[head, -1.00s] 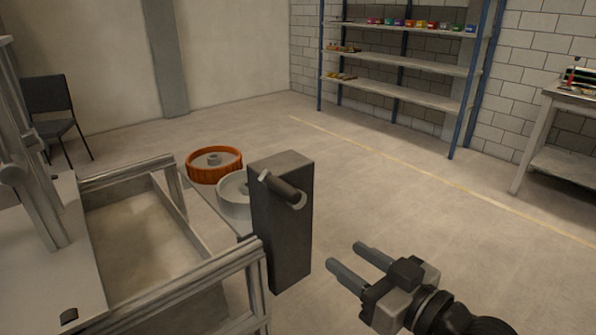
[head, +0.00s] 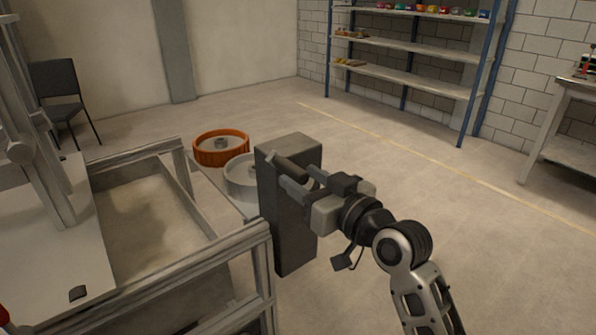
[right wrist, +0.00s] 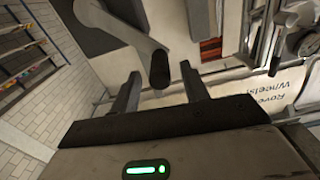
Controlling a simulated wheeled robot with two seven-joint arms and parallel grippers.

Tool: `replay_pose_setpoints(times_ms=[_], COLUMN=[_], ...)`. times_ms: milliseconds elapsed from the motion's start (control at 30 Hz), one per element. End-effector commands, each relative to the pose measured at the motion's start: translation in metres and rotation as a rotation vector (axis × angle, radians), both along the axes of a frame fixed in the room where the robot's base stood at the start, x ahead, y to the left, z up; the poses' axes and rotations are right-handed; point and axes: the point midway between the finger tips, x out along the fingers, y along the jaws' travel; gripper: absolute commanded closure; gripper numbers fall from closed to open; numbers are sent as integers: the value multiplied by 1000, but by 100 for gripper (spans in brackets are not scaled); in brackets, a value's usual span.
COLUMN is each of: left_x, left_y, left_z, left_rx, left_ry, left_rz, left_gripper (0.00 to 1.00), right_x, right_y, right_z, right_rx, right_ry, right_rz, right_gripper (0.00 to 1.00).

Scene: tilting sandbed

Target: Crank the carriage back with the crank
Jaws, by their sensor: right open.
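The crank's dark handle (head: 290,167) sticks out at the top of a tall dark grey box (head: 288,225) at the sandbed's near right corner. My right gripper (head: 296,180) is open at the handle. In the right wrist view the crank handle (right wrist: 160,72) hangs from a curved grey crank arm (right wrist: 125,28), between the two spread fingers (right wrist: 160,95). Contact with the fingers cannot be told. A grey upright assembly (head: 35,150) stands over the sandbed at the left; I cannot tell if it is the carriage. My left gripper is out of view.
The sandbed's metal frame (head: 205,275) runs along the front left. An orange wheel (head: 221,150) and a grey wheel (head: 240,182) lie behind the box. A chair (head: 60,95), shelves (head: 420,75) and a bench (head: 560,125) stand farther back. The floor at right is clear.

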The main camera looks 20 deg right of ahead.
Motion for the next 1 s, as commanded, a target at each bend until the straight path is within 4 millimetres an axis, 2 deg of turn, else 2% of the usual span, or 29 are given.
replay_pose_setpoints(times_ms=[200,500,533,600,700,1000], left_x=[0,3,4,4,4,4], left_y=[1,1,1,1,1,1], left_z=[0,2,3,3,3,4], left_rx=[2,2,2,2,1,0], left_ry=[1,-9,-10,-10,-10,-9], left_rz=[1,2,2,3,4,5], left_gripper=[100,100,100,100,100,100], right_x=[19,21,21,21,21,18], right_y=[7,8,8,8,8,15], right_z=[0,-1,-1,-1,-1,-10], right_rx=[1,-1,-1,-1,-1,-91], right_ry=[0,0,0,0,0,-26], right_rz=[0,0,0,0,0,2], right_gripper=[55,55,58,77,100,100])
